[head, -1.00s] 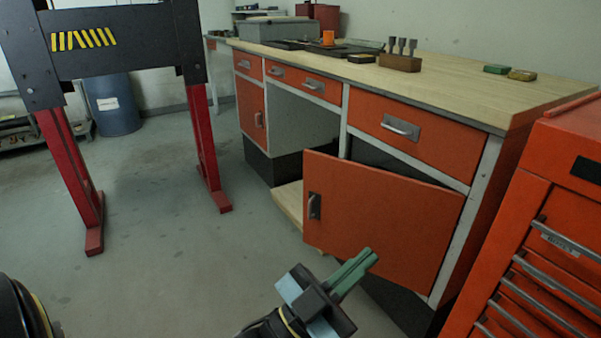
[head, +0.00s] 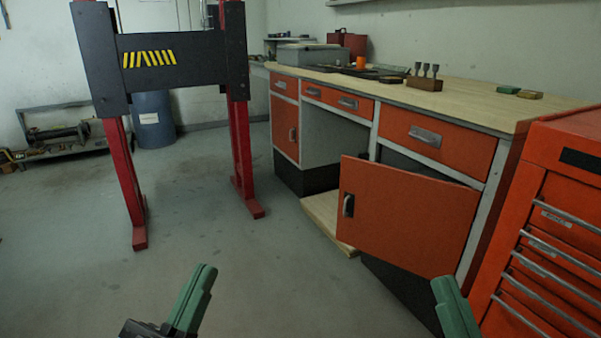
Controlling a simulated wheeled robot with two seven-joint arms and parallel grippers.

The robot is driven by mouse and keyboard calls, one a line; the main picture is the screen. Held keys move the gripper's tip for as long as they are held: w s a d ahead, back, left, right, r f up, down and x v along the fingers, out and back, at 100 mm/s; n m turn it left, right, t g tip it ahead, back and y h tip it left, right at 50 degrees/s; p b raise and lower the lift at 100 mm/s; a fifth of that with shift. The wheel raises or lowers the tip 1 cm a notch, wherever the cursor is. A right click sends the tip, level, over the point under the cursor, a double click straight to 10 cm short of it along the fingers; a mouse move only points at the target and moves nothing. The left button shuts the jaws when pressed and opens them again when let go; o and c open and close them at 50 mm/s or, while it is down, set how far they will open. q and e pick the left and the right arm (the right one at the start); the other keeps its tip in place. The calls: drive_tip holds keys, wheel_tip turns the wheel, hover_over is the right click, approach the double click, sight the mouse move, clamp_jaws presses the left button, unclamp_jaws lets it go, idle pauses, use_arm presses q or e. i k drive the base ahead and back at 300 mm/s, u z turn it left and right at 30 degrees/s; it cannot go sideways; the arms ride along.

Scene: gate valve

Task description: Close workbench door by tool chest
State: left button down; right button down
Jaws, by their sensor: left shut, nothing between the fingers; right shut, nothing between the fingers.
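The orange workbench door (head: 410,218) stands partly open at the right end of the workbench (head: 480,100), hinged on its right edge beside the tool chest. Its metal handle (head: 348,205) is near the free left edge. The orange tool chest (head: 560,200) stands at the right. My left gripper (head: 205,275) is low in front, left of the door and apart from it, shut and empty with green fingers. My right gripper (head: 443,287) is at the bottom right, shut and empty, overlapping the view just below the door; I cannot tell whether it touches.
A black press frame on red legs (head: 238,140) stands at the left. A blue barrel (head: 152,120) is behind it. A wooden board (head: 322,222) sticks out under the bench, left of the door. The floor between the press and door is clear.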

sight(418, 224)
drive_tip(key=u, duration=0.2)
drive_tip(key=i, duration=0.85)
drive_tip(key=z, duration=0.75)
drive_tip(key=i, duration=0.6)
drive_tip(key=z, duration=0.65)
